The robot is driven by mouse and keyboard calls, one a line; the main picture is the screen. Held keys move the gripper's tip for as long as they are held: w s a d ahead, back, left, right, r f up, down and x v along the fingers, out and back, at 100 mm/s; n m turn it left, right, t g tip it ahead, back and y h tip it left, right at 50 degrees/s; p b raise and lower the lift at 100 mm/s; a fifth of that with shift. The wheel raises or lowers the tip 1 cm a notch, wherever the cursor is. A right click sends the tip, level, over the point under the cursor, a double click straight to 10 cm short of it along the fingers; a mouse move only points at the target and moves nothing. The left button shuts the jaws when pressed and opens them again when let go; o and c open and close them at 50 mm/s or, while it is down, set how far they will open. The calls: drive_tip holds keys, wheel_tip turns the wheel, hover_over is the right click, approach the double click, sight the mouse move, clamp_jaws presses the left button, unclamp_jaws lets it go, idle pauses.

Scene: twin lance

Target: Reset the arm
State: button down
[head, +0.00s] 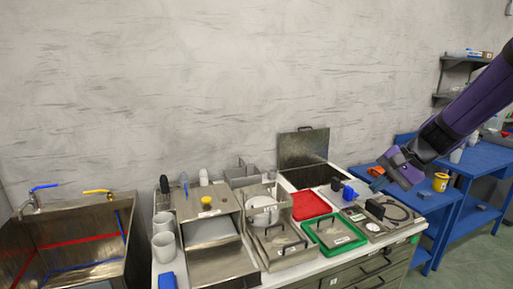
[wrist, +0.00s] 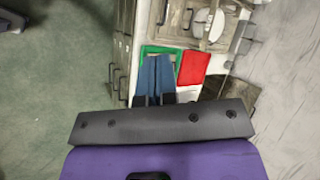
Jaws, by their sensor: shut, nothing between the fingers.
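My arm (head: 465,105), purple and black, reaches in from the right edge in the head view. My gripper (head: 375,184) hangs at its lower end, above the right part of the counter. In the wrist view my gripper's two blue fingers (wrist: 153,62) lie side by side, shut with nothing between them. Behind them in that view are a green-rimmed tray (wrist: 150,51) and a red tray (wrist: 194,66). I cannot tell from these views how high the fingertips are above the counter.
A metal sink (head: 70,245) stands at the left. The counter holds white cups (head: 163,235), metal boxes, the red tray (head: 309,205), the green-rimmed tray (head: 333,234) and an open-lidded bin (head: 303,150). Blue tables (head: 485,160) stand at the right. The wall above the counter is bare.

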drive_tip(key=s+r+n+t+h, duration=0.1)
drive_tip(key=s+r+n+h, duration=0.2)
drive_tip(key=s, duration=0.9)
drive_tip(key=s+r+n+t+h, duration=0.1)
drive_tip(key=s+r+n+h, duration=0.3)
drive_tip(key=s+r, duration=0.3)
drive_tip(key=shift+s+d+r+n+t, duration=0.15)
drive_tip(key=shift+s+d+n+t, duration=0.4)
drive_tip(key=shift+s, duration=2.35)
drive_tip(key=shift+a, duration=0.1)
